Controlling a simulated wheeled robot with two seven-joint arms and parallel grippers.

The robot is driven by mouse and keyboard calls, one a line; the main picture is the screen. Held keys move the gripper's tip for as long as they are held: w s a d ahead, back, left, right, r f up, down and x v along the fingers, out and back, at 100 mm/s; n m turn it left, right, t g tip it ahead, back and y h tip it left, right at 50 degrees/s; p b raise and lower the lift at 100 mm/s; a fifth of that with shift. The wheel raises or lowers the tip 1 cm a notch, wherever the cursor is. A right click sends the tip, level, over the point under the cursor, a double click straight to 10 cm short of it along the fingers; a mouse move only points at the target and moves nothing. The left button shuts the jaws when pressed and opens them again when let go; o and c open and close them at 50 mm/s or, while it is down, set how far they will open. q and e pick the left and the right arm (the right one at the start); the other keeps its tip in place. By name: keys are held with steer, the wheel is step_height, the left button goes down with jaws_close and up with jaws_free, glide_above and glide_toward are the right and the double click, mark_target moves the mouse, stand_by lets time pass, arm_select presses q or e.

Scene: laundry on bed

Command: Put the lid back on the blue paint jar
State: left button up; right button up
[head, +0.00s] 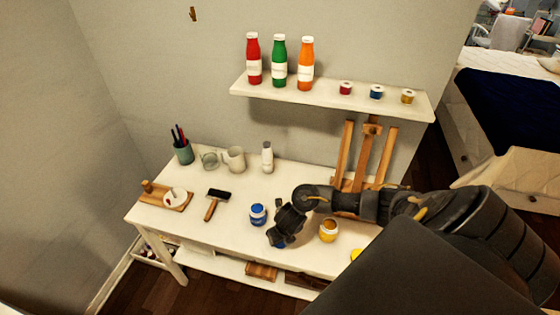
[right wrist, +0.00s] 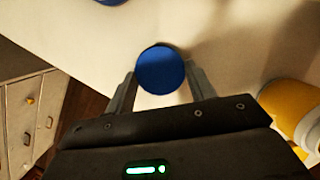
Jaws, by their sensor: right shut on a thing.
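The blue paint jar (head: 258,215) stands upright on the white table, with a white label and blue at its top. A blue edge, likely the jar, shows at the top of the right wrist view (right wrist: 112,1). My right gripper (head: 279,240) is just right of the jar and nearer the table's front edge. In the right wrist view, its fingers (right wrist: 160,88) are shut on the round blue lid (right wrist: 160,70), whose flat face is visible. A bit of blue shows under the gripper in the head view. Whether the lid touches the table is unclear. My left gripper is not in view.
A yellow paint jar (head: 328,231) stands right of my right gripper, under my arm. A wooden easel (head: 343,155) is behind my arm.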

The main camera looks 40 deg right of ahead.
steer(key=shift+r, duration=0.15)
steer(key=shift+r, duration=0.6)
steer(key=s+a+r+p, duration=0.7)
steer(key=a+r+p, duration=0.2)
steer(key=a+r, duration=0.2)
steer(key=shift+s+a+r+p, duration=0.2)
steer(key=shift+a+r+p, duration=0.1)
steer(key=shift+a, duration=0.1)
steer(key=shift+s, duration=0.1)
